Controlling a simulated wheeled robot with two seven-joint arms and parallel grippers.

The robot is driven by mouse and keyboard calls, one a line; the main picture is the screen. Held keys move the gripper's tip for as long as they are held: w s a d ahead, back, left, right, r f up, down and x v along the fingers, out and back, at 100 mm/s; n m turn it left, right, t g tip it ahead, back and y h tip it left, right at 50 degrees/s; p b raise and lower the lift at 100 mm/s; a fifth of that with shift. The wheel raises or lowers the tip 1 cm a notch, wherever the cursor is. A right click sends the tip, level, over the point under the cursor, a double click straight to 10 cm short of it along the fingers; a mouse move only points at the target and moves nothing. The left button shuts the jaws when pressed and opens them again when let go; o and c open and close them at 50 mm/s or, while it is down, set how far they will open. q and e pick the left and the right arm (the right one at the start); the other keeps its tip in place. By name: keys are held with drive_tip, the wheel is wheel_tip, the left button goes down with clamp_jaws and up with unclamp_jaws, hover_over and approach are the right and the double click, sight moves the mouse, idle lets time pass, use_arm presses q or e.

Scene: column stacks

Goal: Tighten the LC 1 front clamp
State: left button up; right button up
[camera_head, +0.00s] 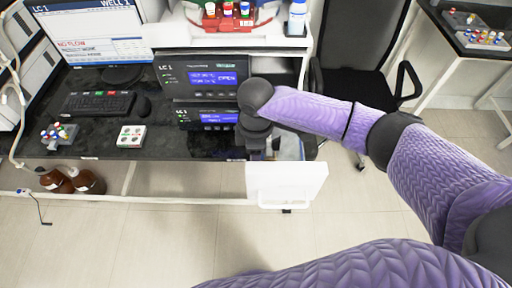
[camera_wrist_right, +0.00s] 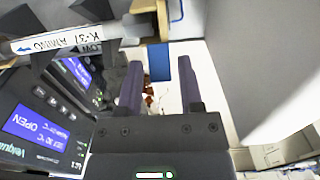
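The LC 1 unit (camera_head: 213,75) stands on the dark bench in the head view, with a blue screen reading OPEN. The screen also shows at the left of the right wrist view (camera_wrist_right: 35,130). A labelled column (camera_wrist_right: 62,42) with AMINO and an arrow on its tag lies across the upper left there. A blue piece (camera_wrist_right: 159,62), possibly a clamp part, shows beyond and between the fingertips of my right gripper (camera_wrist_right: 160,75). The fingers are apart with nothing visibly held. In the head view my right wrist hides the front clamp area. My left gripper is out of view.
A white panel (camera_head: 287,185) stands out at the bench front below my right wrist. A second instrument (camera_head: 207,117) sits under LC 1. A keyboard (camera_head: 97,104), vial racks and a monitor (camera_head: 97,35) are at left. A black chair (camera_head: 360,60) stands behind my right arm.

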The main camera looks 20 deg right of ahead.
clamp_jaws()
